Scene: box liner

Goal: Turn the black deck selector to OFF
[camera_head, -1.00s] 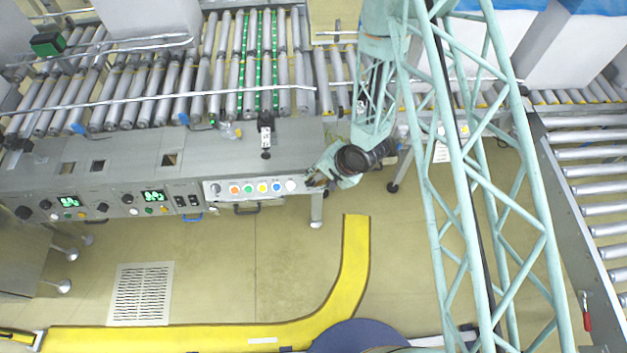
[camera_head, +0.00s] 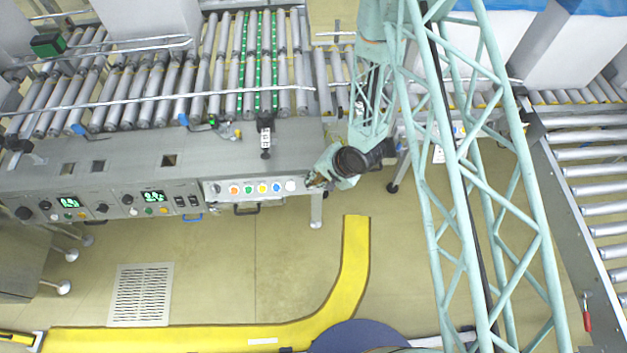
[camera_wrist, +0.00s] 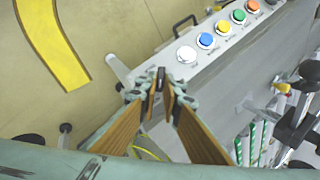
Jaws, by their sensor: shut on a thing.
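My gripper (camera_head: 314,183) is at the right end of the grey control panel, just past the white button (camera_head: 290,185). In the wrist view its fingers (camera_wrist: 161,82) are closed on a small dark piece (camera_wrist: 161,73) at the panel's end, which appears to be the black deck selector. The fingers hide most of it, and neither its pointer nor any OFF mark can be read. The white button also shows in the wrist view (camera_wrist: 187,54), close to the fingertips.
Blue (camera_wrist: 205,40), yellow (camera_wrist: 224,27), green (camera_wrist: 239,16) and orange (camera_wrist: 253,5) buttons line the panel beyond the white one. Another black knob (camera_head: 214,188) sits at the row's left end. A black handle (camera_head: 260,208) juts out below. Roller conveyors (camera_head: 200,85) lie behind.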

